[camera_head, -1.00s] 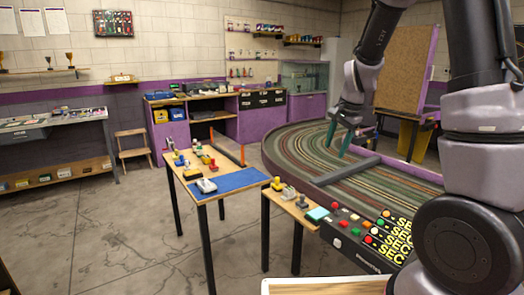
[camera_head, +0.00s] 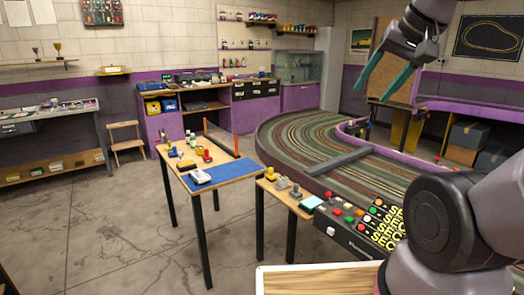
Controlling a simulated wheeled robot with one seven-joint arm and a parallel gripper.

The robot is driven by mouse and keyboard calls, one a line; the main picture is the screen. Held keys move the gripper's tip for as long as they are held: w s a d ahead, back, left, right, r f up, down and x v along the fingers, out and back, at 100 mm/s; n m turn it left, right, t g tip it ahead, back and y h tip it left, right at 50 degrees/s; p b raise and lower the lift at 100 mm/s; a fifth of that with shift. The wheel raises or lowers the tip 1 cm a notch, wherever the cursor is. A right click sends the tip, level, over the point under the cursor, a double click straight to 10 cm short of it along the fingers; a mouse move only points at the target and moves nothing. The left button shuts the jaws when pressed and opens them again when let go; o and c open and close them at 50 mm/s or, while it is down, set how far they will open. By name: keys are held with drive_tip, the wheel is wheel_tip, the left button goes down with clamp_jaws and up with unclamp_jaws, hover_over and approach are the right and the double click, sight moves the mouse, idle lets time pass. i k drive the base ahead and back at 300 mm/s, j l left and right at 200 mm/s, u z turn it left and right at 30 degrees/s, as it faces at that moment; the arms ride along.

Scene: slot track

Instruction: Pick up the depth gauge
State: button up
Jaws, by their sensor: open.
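My gripper (camera_head: 370,95) is at the upper right, raised above the slot track, with its two teal fingers spread apart and nothing between them. The depth gauge is too small to single out for certain. A small side shelf (camera_head: 288,199) holds another yellow piece (camera_head: 270,173) and grey pieces (camera_head: 282,182). My gripper is well away from all of these.
The curved slot track (camera_head: 300,135) fills the middle right. A control panel (camera_head: 350,225) with coloured buttons stands at its near end. Purple cabinets (camera_head: 232,115) and a wooden step stool (camera_head: 126,143) are behind. The floor at left is clear.

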sight(283, 183)
drive_tip(key=z, duration=1.55)
drive_tip(key=j+u, duration=0.15)
drive_tip(key=j, duration=0.25)
drive_tip(key=i+j+u, duration=0.15)
drive_tip(key=j, duration=0.3)
drive_tip(key=i+j+u, duration=0.15)
drive_tip(key=j, duration=0.25)
drive_tip(key=i+j+u, duration=0.15)
drive_tip(key=j, duration=0.25)
drive_tip(key=i+j+u, duration=0.1)
drive_tip(key=j, duration=0.25)
drive_tip(key=i+j+u, duration=0.15)
drive_tip(key=j, duration=0.25)
